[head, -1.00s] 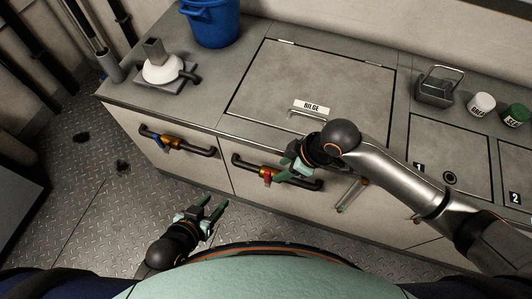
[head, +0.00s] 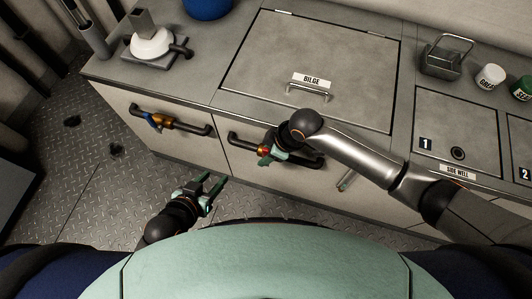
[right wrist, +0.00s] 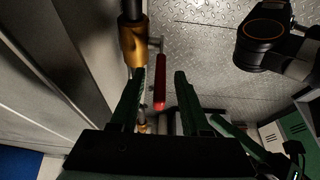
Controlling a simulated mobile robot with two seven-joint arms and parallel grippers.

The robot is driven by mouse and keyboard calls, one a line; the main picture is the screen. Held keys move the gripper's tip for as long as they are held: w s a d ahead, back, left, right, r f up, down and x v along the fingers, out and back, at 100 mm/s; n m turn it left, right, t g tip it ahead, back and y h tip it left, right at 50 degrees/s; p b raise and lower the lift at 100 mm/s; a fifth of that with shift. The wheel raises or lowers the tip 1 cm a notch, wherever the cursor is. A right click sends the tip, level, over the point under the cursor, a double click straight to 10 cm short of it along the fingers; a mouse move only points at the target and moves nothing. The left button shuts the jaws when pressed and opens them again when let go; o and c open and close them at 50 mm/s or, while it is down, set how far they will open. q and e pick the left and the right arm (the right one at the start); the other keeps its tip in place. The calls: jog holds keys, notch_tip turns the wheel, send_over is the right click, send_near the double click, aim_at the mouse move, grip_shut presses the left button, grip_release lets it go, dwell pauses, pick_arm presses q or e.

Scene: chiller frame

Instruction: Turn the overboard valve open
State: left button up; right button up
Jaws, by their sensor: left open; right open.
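A brass valve with a red lever (head: 264,151) sits on a dark pipe on the cabinet front. In the right wrist view the red lever (right wrist: 160,85) appears between the two fingers, beside the brass body (right wrist: 133,42). My right gripper (head: 272,153) is open at this valve; contact cannot be told. A second brass valve with a blue lever (head: 154,120) is on a pipe further left. No label naming either valve is readable. My left gripper (head: 214,184) is open and empty above the floor, in front of the cabinet.
The countertop has a closed hatch marked BILGE (head: 311,79), with a handle. A white pump-like fixture (head: 151,44) and a blue bucket (head: 208,6) stand at left.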

jog(key=shift+a+f, duration=0.1)
jog(key=shift+f, duration=0.05)
grip_shut()
dwell(0.4)
dwell(1.0)
